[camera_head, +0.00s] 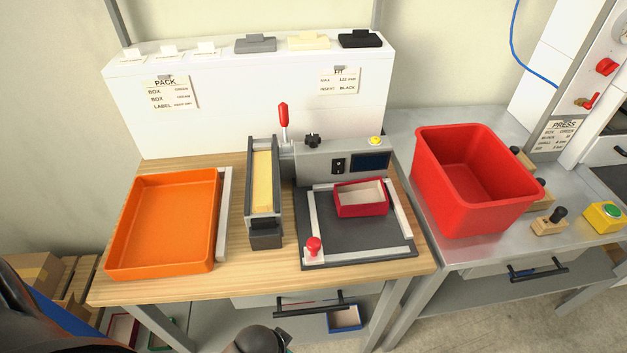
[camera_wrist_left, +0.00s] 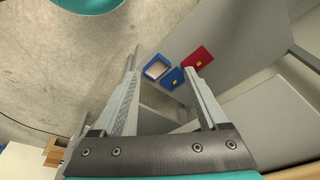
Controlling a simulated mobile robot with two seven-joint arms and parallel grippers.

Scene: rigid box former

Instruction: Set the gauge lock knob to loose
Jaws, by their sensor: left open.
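A grey fixture (camera_head: 340,162) stands at the back of the wooden bench, with a black lobed knob (camera_head: 313,140) on its top edge. A red knob (camera_head: 314,246) stands at the front left corner of the dark gauge plate (camera_head: 345,245). No label shows which is the gauge lock knob, and no loose or tight mark is readable. A red open box (camera_head: 361,197) sits on the plate inside light rails. My left gripper (camera_wrist_left: 166,60) is open and empty in the left wrist view, with floor and shelf beyond its fingers. My right gripper is not seen.
An orange tray (camera_head: 165,222) lies left on the bench. A narrow holder with a cream strip (camera_head: 262,178) and a red-handled lever (camera_head: 284,115) stand left of the plate. A red bin (camera_head: 470,178) stands right. A blue box (camera_wrist_left: 157,67) shows below in the wrist view.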

